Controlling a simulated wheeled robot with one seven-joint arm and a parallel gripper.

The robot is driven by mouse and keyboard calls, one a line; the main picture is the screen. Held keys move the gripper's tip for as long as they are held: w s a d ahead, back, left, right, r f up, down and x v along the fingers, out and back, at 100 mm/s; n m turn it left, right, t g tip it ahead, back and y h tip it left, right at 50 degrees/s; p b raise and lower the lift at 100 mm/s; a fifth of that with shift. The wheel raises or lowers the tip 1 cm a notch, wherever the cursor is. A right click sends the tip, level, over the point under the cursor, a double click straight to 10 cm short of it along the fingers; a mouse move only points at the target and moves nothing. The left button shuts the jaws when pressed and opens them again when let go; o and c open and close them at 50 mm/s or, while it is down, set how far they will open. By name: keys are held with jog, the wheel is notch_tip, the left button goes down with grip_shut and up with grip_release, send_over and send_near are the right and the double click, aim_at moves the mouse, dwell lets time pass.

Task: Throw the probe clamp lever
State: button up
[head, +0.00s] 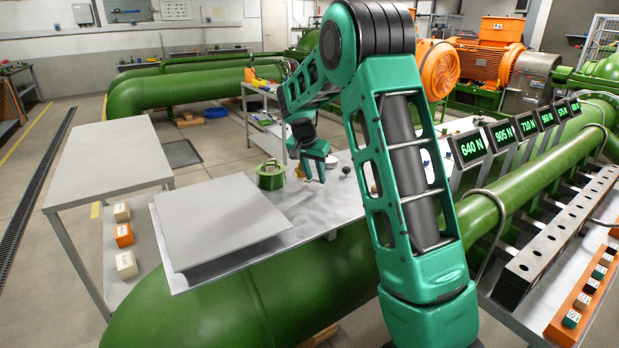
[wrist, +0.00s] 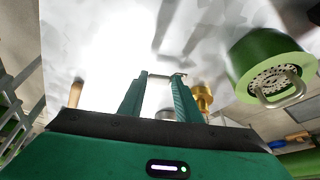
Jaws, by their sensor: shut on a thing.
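My gripper (head: 314,176) is low over the grey bench top, right of a green drum (head: 271,175). In the wrist view its two green fingers (wrist: 161,76) are shut on a thin grey piece at their tips. I cannot tell whether this piece is the probe clamp lever, and I cannot pick out the clamp itself. A brass fitting (wrist: 204,98) is just right of the fingers. The green drum, with a perforated grey face and a wire handle, shows at the right of the wrist view (wrist: 250,62).
A flat grey plate (head: 215,218) lies at the bench's left. A dark ball (head: 346,170) is right of my gripper. Force displays (head: 471,147) line the right side above a green pipe (head: 540,180). A bare grey table (head: 105,160) stands at the left.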

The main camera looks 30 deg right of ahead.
jog(key=d+n, duration=0.1)
jog(key=n, duration=0.1)
jog(key=n+t+y, duration=0.1)
jog(key=shift+w+d+n, duration=0.1)
jog(key=shift+d+n, duration=0.3)
jog(key=n, duration=0.1)
jog(key=d+n, duration=0.1)
jog(key=shift+w+n+t+y, duration=0.3)
jog(key=shift+t+y, duration=0.1)
jog(key=n, duration=0.1)
jog(key=w+d+n+y, duration=0.1)
jog(key=n, duration=0.1)
jog(key=shift+w+d+n+t+y, duration=0.15)
jog(key=shift+w+n+y, duration=0.15)
jog(key=shift+n, duration=0.45)
jog(key=shift+w+a+n+t+y, duration=0.1)
jog(key=shift+w+n+t+y, duration=0.15)
jog(key=shift+n, duration=0.5)
jog(key=o, duration=1)
jog(key=shift+f, duration=0.15)
jog(key=v, duration=1)
jog(key=shift+w+d+r, duration=0.1)
jog(key=shift+r, duration=0.35)
